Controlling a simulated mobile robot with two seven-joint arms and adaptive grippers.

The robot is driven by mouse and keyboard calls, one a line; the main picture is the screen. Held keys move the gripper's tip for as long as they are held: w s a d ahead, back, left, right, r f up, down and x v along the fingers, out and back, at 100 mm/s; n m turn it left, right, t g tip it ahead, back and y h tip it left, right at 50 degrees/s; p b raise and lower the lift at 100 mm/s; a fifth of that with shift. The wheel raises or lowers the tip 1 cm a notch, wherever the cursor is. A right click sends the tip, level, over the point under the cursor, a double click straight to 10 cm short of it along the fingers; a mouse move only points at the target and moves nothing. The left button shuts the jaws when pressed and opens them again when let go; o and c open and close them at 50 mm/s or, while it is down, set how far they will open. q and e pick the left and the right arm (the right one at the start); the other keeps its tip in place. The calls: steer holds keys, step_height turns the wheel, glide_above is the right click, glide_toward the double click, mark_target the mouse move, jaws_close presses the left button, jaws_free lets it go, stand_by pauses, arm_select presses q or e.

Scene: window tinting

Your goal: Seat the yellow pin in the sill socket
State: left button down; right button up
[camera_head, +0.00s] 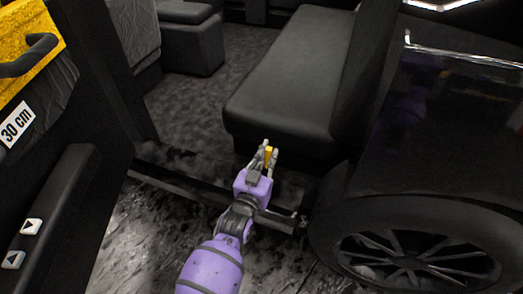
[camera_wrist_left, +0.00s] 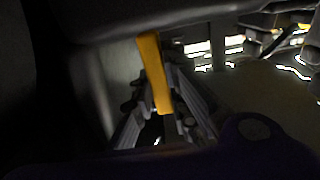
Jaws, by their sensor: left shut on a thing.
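My left gripper (camera_head: 269,152) reaches up from the bottom of the head view, over the door sill and in front of the bench seat. It is shut on the yellow pin (camera_head: 268,158), which shows as a small yellow bar between the fingers. In the left wrist view the pin (camera_wrist_left: 151,66) stands out beyond the fingers (camera_wrist_left: 160,92), slightly tilted, its far end near a dark overhanging edge. The dark sill (camera_head: 185,187) runs across below the gripper, partly covered by my arm. I cannot make out the sill socket in either view. My right gripper is not in view.
A black bench seat (camera_head: 287,75) stands just beyond the gripper. A wheel (camera_head: 420,245) and dark body panel (camera_head: 440,135) are at right. At left is a door panel (camera_head: 60,215) with a "30 cm" label (camera_head: 16,124). Open carpet (camera_head: 195,110) lies behind the sill.

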arm_select(q)
steer(key=shift+s+a+f, duration=0.15)
steer(key=shift+a+f, duration=0.15)
steer(key=shift+f, duration=0.25)
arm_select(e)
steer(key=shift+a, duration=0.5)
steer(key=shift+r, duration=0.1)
